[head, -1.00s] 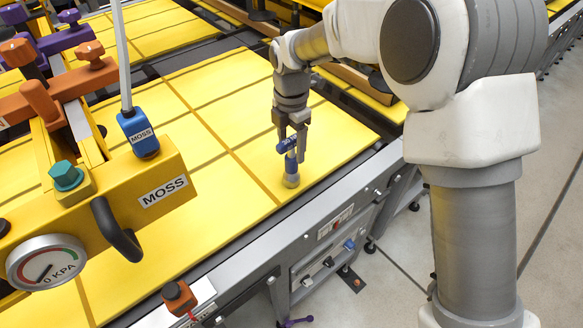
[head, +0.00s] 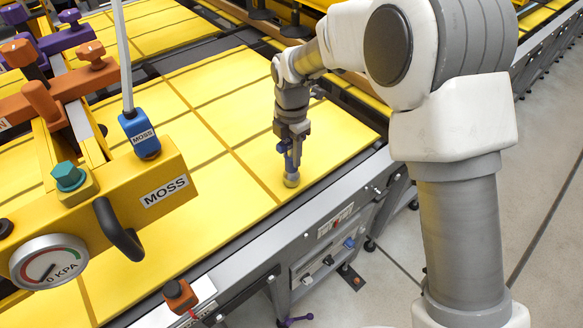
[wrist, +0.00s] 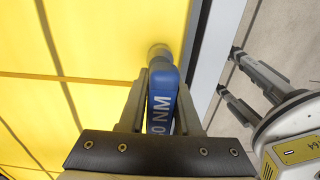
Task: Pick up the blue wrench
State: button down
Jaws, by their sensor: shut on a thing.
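The blue wrench (head: 289,160) shows in the head view below my gripper (head: 292,140), over the yellow panel surface near its right edge. In the wrist view the blue wrench (wrist: 162,92) has white lettering, partly readable as "NM", and lies between the two fingers of my gripper (wrist: 161,85). The gripper is shut on it. A grey round end (head: 291,180) of the wrench points down at the yellow panel. I cannot tell whether that end touches the panel. The fingers hide part of the wrench.
A yellow lifter beam labelled MOSS (head: 130,195) with a pressure gauge (head: 49,262) stands at the left. A blue MOSS pendant (head: 140,135) hangs beside it. A grey conveyor rail (head: 330,210) borders the yellow panels (head: 215,120). Floor is clear at the right.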

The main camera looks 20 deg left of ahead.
jog(key=shift+r, duration=0.15)
jog(key=shift+r, duration=0.3)
jog(key=r, duration=0.3)
jog(key=shift+s+d+r+b, duration=0.1)
jog(key=shift+d+r+b, duration=0.25)
jog(key=shift+b, duration=0.05)
jog(key=s+d+r+b, duration=0.1)
jog(key=s+d+r, duration=0.4)
jog(key=d, duration=0.4)
jog(key=shift+d+r, duration=0.35)
jog(key=shift+r, duration=0.4)
jog(key=shift+s, duration=0.1)
jog(key=c, duration=1.3)
grip_release()
grip_shut()
